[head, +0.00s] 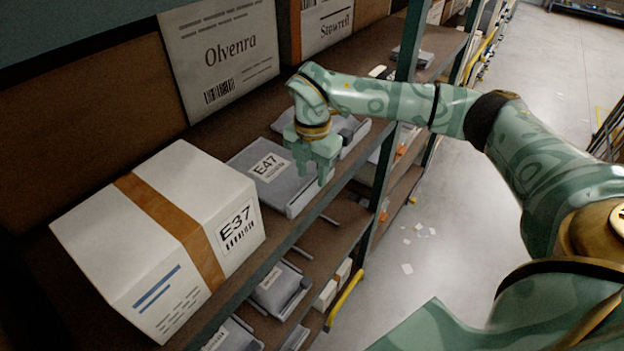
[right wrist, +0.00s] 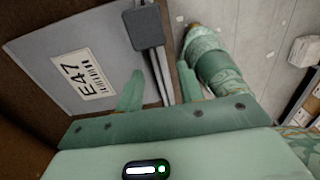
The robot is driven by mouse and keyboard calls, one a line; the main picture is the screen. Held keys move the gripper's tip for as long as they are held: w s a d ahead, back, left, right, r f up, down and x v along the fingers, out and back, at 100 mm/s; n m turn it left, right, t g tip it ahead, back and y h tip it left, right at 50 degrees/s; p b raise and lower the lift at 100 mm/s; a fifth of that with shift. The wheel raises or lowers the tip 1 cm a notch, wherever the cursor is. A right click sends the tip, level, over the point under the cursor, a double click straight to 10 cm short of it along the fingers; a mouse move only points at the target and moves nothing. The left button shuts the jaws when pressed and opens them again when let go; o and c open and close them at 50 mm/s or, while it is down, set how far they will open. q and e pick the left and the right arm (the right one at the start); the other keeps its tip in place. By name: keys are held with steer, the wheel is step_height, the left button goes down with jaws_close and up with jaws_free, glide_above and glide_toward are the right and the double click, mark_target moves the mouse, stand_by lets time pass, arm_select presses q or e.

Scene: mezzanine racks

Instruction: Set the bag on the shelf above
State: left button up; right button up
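A flat grey item labelled E47 (head: 272,178) lies on the shelf board, right of the white E37 carton. I cannot tell for sure whether it is the bag or a tray. My right gripper (head: 314,172) is over its right front edge, fingers pointing down. In the right wrist view the gripper (right wrist: 160,82) is open, its fingers apart on either side of a thin grey rim (right wrist: 161,72). The E47 label (right wrist: 84,76) is left of the fingers. A dark grey block (right wrist: 143,24) shows beyond the left fingertip. My left gripper is not in view.
The white E37 carton (head: 132,222) with brown tape stands at the left. An Olvenra box (head: 222,58) stands behind. A green rack post (head: 413,40) is close to my right arm. Lower shelves hold more grey items (head: 280,287). The aisle floor (head: 450,215) has paper scraps.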

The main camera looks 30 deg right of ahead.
step_height(320, 180, up, 10)
steer(key=b, duration=0.1)
steer(key=shift+f, duration=0.25)
steer(key=shift+s+f, duration=0.1)
